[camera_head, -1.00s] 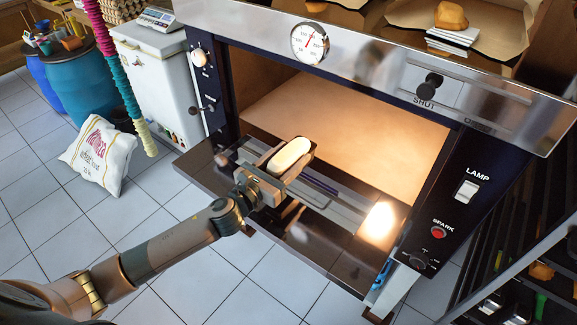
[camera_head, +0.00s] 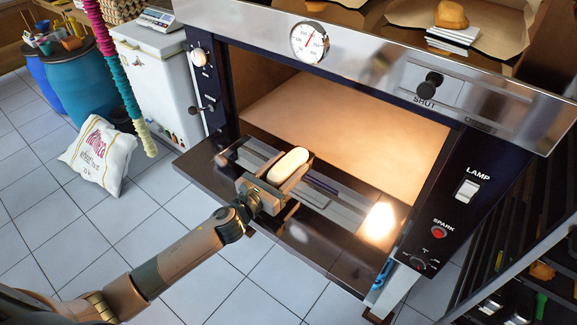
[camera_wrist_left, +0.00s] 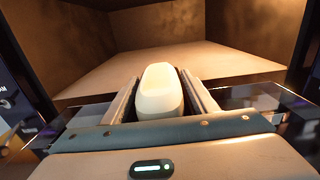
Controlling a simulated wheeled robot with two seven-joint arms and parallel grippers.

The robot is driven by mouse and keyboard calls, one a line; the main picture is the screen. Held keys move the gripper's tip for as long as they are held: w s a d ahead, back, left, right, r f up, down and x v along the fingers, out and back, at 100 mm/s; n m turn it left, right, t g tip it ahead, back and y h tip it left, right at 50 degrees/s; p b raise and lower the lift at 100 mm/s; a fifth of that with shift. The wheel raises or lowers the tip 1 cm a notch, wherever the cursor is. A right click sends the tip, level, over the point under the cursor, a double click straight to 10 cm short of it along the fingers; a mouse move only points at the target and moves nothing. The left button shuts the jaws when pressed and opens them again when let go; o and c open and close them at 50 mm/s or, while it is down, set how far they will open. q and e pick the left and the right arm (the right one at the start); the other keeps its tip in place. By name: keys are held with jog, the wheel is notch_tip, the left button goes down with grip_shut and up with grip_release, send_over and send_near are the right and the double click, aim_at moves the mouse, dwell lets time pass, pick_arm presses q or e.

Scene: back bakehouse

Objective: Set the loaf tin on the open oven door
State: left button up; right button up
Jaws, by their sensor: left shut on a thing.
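My left gripper (camera_head: 291,164) reaches in from the left over the open oven door (camera_head: 205,172). It is shut on a pale, rounded, elongated thing, which I take to be the loaf tin (camera_head: 288,165) with its load. Its cream top shows between the fingers in the left wrist view (camera_wrist_left: 159,92), lengthwise toward the oven. The fingers hide its sides, so I cannot make out tin walls. It is over the door in front of the oven mouth. I cannot tell whether its underside touches the door. My right gripper is not in view.
The lit oven chamber (camera_head: 345,115) is empty behind the door. A control panel (camera_head: 455,205) with a lamp switch and a red spark button stands at the right. A rope (camera_head: 115,70) hangs at the left, near a flour sack (camera_head: 100,155) on the tiled floor.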

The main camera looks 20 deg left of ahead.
aim_at(272, 182)
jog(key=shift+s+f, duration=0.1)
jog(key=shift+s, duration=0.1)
pick_arm(q)
jog(key=o, duration=1.5)
jog(key=shift+o, duration=0.2)
jog(key=shift+s, duration=0.2)
jog(key=shift+s+a, duration=0.2)
jog(key=shift+s, duration=0.15)
jog(key=b+v, duration=0.2)
jog(key=v, duration=0.8)
jog(key=shift+b, duration=0.3)
jog(key=shift+s+a+r, duration=0.1)
jog(key=shift+s, duration=0.3)
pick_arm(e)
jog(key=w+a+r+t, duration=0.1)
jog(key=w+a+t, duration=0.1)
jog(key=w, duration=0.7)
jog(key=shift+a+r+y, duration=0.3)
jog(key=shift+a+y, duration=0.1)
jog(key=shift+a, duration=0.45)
